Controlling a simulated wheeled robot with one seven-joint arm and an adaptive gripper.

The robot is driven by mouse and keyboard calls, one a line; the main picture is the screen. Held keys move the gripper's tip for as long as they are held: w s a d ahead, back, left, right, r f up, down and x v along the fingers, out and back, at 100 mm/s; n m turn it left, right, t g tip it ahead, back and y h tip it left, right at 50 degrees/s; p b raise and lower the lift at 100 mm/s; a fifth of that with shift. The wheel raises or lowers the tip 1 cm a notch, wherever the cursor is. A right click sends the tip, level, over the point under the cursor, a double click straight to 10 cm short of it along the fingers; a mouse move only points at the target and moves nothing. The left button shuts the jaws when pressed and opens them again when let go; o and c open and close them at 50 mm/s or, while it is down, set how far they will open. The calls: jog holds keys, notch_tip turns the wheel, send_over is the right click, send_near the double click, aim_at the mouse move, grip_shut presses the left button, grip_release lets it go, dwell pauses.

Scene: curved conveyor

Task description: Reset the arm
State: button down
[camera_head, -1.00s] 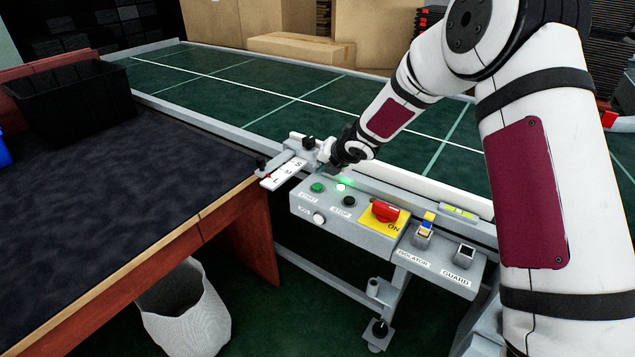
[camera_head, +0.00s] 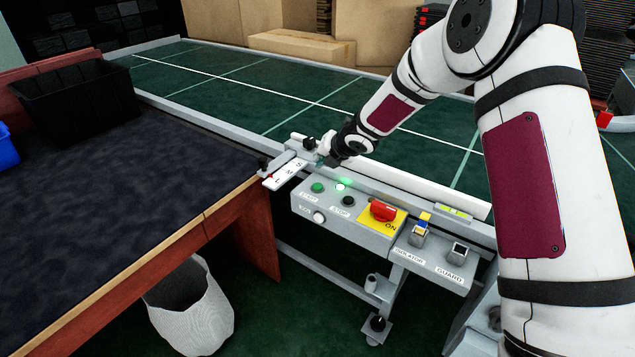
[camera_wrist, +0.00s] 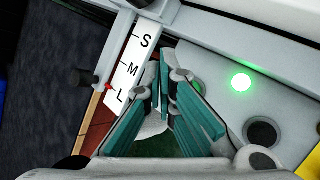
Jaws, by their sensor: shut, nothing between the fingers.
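My gripper (camera_head: 324,158) is above the back left of the grey control box, beside the S-M-L scale plate (camera_head: 286,174). In the wrist view the teal fingers of my gripper (camera_wrist: 164,72) converge with nothing held between them. The scale plate (camera_wrist: 135,70) lies just left of the fingers there, with a red pointer near L. I cannot tell whether the fingertips touch the box or the rail. My arm reaches in from the right.
The control box carries a green start button (camera_head: 318,188), a lit green lamp (camera_head: 341,185), a black stop button (camera_head: 348,201) and a red isolator switch (camera_head: 383,210). The green conveyor (camera_head: 250,85) lies behind. A dark-topped table (camera_head: 120,200) with a black bin (camera_head: 80,95) is left.

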jog(key=s+d+r+m+h+p, duration=0.15)
jog(key=s+d+r+m, duration=0.25)
jog(key=r, duration=0.4)
jog(key=s+d+r+m+h+p, duration=0.1)
jog(key=s+d+r+m+h, duration=0.15)
jog(key=d+r+m, duration=0.35)
jog(key=s+d+r+m+h+p, duration=0.1)
jog(key=s+d+r+m, duration=0.25)
jog(key=s+r, duration=0.3)
jog(key=s+d+r+m+h+p, duration=0.1)
jog(key=s+d+r+m, duration=0.3)
jog(key=s, duration=0.4)
jog(key=s+r+m+g+p, duration=0.2)
jog(key=s+m, duration=0.5)
jog(key=s, duration=0.9)
jog(key=s+r+m+g+y+p, duration=0.1)
jog(key=s+m, duration=0.7)
jog(key=s, duration=0.8)
notch_tip(320, 180, up, 2)
jog(key=shift+s+a+r+g+p, duration=0.2)
jog(key=shift+s+a+g+p, duration=0.25)
jog(key=shift+p, duration=0.3)
jog(key=shift+m, duration=0.25)
